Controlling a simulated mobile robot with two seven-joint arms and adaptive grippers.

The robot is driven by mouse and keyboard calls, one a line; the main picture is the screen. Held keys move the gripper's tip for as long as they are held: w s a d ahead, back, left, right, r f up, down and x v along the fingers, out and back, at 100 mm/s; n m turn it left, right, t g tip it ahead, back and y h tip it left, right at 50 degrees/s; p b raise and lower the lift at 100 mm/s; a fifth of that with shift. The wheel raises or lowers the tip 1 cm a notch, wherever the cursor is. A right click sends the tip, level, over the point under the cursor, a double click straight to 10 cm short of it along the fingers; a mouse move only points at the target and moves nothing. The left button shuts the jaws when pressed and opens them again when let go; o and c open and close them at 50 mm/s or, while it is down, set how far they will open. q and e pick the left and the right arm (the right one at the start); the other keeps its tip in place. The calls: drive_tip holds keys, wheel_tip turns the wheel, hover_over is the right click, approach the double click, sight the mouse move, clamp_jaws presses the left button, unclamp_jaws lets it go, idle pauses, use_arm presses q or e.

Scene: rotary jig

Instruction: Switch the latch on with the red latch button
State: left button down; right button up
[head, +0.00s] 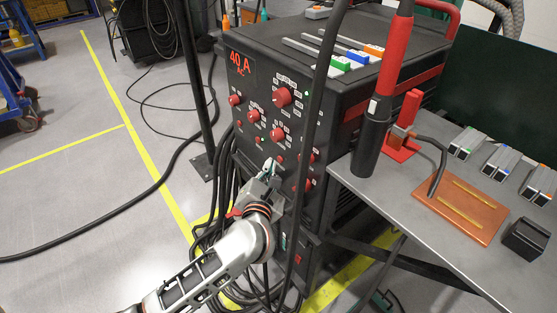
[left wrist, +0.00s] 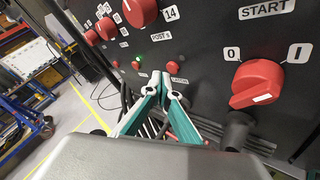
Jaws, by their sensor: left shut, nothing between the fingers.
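The black machine (head: 262,75) has a front panel with several red knobs and small red buttons. In the left wrist view, one small red button (left wrist: 173,67) sits just beyond my fingertips, above a small white label too blurred to read surely. I cannot tell for sure which is the latch button. My left gripper (head: 268,167) is shut and empty, pointing at the lower panel; its fingertips also show in the left wrist view (left wrist: 163,80). Contact with a button cannot be made out. My right gripper is not in view.
A large red START knob (left wrist: 257,84) stands right of my fingers. Cables hang beside the machine. A grey table (head: 365,185) at right holds a copper-coloured plate (head: 460,205) and a red stand (head: 402,145). Open floor (head: 80,185) lies left.

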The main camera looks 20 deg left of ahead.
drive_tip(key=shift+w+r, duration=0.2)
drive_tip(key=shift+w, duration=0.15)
use_arm(q)
drive_tip(key=shift+w+d, duration=0.1)
